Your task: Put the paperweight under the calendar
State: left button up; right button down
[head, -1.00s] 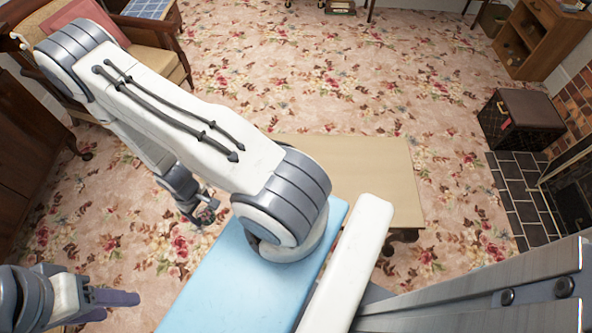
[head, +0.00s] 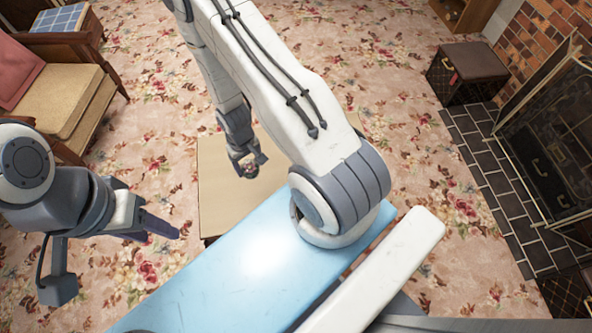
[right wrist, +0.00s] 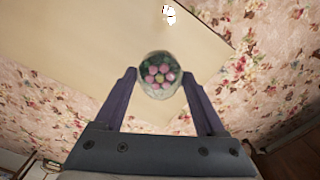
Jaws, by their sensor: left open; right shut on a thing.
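My right gripper (head: 250,168) is shut on the paperweight (head: 249,172). The paperweight is a round, clear glass dome with pink and yellow flowers on dark green inside. In the right wrist view the paperweight (right wrist: 159,76) sits between the two finger ends, with the tabletop beyond it. In the head view it shows over the light wooden table (head: 224,200); its height above the top is hard to judge. My left gripper (head: 158,228) is open and empty at the left, over the carpet. I cannot make out a calendar in either view.
A small white patch (right wrist: 169,14), too unclear to name, shows on the tabletop. A cushioned armchair (head: 60,95) stands at the left. A dark brown box (head: 465,72) and a fireplace screen (head: 553,150) stand at the right. Flowered carpet surrounds the table.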

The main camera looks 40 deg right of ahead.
jog(key=s+d+f+m+b, duration=0.2)
jog(key=d+f+m+b, duration=0.35)
jog(key=b, duration=1.55)
jog(key=s+d+f+m+b, duration=0.3)
jog(key=s+f+b, duration=0.6)
jog(key=b, duration=1)
jog(key=shift+n, duration=0.25)
jog(key=w+d+f+p, duration=0.2)
jog(key=w+p, duration=0.1)
jog(key=w+d+f+p, duration=0.1)
jog(key=w+f+p, duration=0.1)
jog(key=w+p, duration=0.1)
jog(key=w+d+f+p, duration=0.2)
jog(key=w+p, duration=0.1)
jog(key=shift+d+f, duration=0.2)
jog(key=shift+d, duration=0.15)
jog(key=shift+w+d+f, duration=0.25)
jog(key=shift+w+f, duration=0.05)
jog(key=shift+w, duration=0.15)
jog(key=shift+f+b, duration=0.85)
jog(key=shift+f, duration=1)
